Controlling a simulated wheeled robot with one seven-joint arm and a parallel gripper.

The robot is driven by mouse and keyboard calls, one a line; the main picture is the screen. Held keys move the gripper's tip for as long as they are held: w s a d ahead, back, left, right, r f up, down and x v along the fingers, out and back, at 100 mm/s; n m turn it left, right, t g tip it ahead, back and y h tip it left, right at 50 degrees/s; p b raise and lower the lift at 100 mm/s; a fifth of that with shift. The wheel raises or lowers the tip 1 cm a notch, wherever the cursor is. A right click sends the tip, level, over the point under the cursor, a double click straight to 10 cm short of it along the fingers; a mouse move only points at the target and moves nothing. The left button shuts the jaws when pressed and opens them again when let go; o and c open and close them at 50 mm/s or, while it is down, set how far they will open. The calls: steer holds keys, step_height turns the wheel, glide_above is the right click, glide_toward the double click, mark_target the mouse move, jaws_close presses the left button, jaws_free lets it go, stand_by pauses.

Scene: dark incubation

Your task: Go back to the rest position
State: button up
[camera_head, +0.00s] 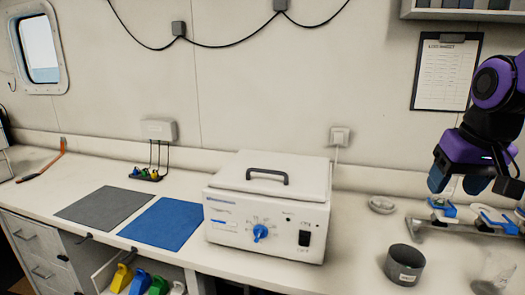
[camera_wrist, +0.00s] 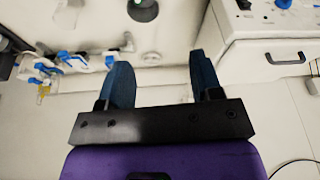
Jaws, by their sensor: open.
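My gripper (camera_head: 459,186) is at the right of the head view, above the right part of the bench, on a purple and black arm. In the wrist view my gripper (camera_wrist: 163,82) shows two blue fingers set well apart with nothing between them. A white box-shaped incubator (camera_head: 268,205) with a grey lid handle, a blue knob and a black switch stands mid-bench, to the left of my gripper. Its lid is shut.
A metal rack with blue clips (camera_head: 470,224) lies below my gripper. A dark grey cup (camera_head: 405,265) and a small glass dish (camera_head: 382,204) stand nearby. A blue mat (camera_head: 163,224) and a grey mat (camera_head: 103,208) lie left. A clipboard (camera_head: 446,75) hangs on the wall.

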steer(key=s+a+r+n+t, duration=0.1)
steer(key=s+a, duration=0.2)
steer(key=s, duration=0.8)
steer(key=shift+r+t, duration=0.15)
steer(key=shift+t, duration=0.25)
steer(key=shift+a, duration=0.1)
stand_by(0.8)
